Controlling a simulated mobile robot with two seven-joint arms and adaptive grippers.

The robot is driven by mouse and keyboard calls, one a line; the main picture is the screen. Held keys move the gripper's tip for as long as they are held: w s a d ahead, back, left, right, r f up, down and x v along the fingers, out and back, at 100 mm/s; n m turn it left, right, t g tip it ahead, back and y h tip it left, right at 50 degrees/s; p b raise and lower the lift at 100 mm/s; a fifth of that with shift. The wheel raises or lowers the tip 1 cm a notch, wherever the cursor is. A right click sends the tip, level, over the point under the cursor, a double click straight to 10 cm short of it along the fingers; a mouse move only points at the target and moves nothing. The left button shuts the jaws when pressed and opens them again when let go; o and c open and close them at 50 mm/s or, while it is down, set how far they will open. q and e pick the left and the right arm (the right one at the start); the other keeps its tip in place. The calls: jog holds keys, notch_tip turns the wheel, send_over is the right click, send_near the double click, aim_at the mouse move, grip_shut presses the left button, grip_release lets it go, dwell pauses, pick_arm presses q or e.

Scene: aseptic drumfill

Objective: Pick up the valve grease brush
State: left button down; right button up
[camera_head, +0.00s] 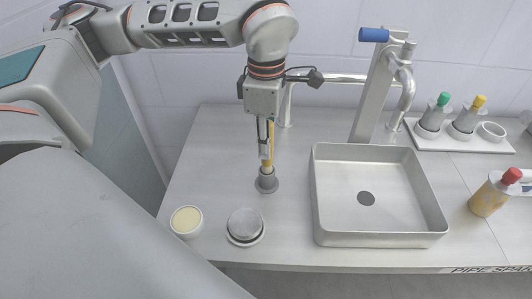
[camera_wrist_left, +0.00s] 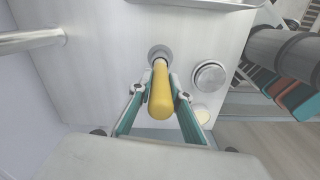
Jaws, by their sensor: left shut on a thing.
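The valve grease brush (camera_head: 268,160) has a yellow handle and stands upright at a small grey round holder (camera_head: 266,181) on the steel counter. Its lower end is hidden at the holder, and I cannot tell whether it is clear of it. My left gripper (camera_head: 266,152) comes down from above and is shut on the yellow handle. In the left wrist view the handle (camera_wrist_left: 160,92) lies between the two fingers (camera_wrist_left: 160,94), with the holder (camera_wrist_left: 159,52) beyond it. My right gripper is not in view.
A white bowl of pale yellow grease (camera_head: 186,220) and a round metal-topped dish (camera_head: 245,225) stand near the front edge. A steel sink (camera_head: 325,205) with a tap is on the right. Several capped bottles stand further right. The counter left of the holder is clear.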

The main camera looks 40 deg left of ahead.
pick_arm(q)
notch_tip(320, 180, up, 15)
jog(key=shift+f+p, duration=0.1)
jog(key=shift+p, duration=0.55)
